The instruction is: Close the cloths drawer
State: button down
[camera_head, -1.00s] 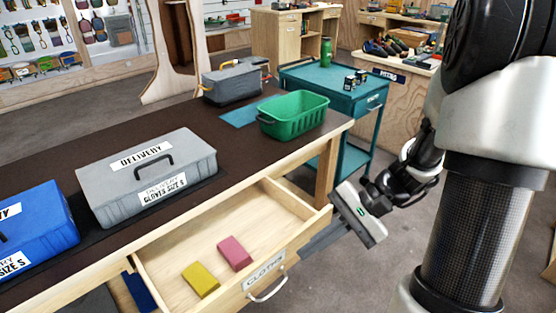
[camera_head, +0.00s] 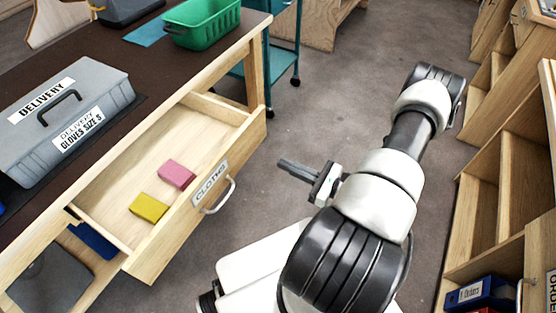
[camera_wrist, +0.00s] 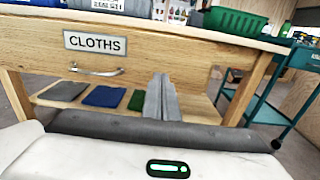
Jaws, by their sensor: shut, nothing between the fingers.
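The cloths drawer (camera_head: 236,138) is pulled out from the workbench in the head view. Its front bears a CLOTHS label and a metal bar handle (camera_head: 221,197). A pink block (camera_head: 177,173) and a yellow block (camera_head: 149,208) lie inside it. My gripper (camera_head: 283,164) is shut and empty, to the right of the drawer front and apart from it, with its fingers pointing toward it. In the wrist view the drawer front (camera_wrist: 190,62) faces me, with the handle (camera_wrist: 97,72) left of my fingers (camera_wrist: 162,95).
A grey DELIVERY case (camera_head: 30,150) and a green basket (camera_head: 204,22) stand on the bench top. A teal trolley (camera_head: 288,42) is beyond the bench. Wooden shelving (camera_head: 510,180) stands at the right. Folded cloths (camera_wrist: 103,97) lie on the shelf below the drawer.

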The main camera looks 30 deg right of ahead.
aim_at(243, 146)
jog(key=b+x, duration=0.1)
jog(key=x, duration=1.1)
jog(key=shift+a, duration=0.15)
jog(key=shift+w+a, duration=0.3)
jog(key=shift+w, duration=0.15)
jog(key=b+x, duration=0.4)
jog(key=x, duration=2.4)
jog(key=shift+w+a+f, duration=0.1)
jog(key=shift+w+a, duration=0.1)
jog(key=shift+a, duration=0.05)
jog(key=shift+w+a+b, duration=0.35)
jog(key=shift+w, duration=0.15)
jog(key=shift+w+r, duration=0.15)
jog(key=shift+r, duration=0.1)
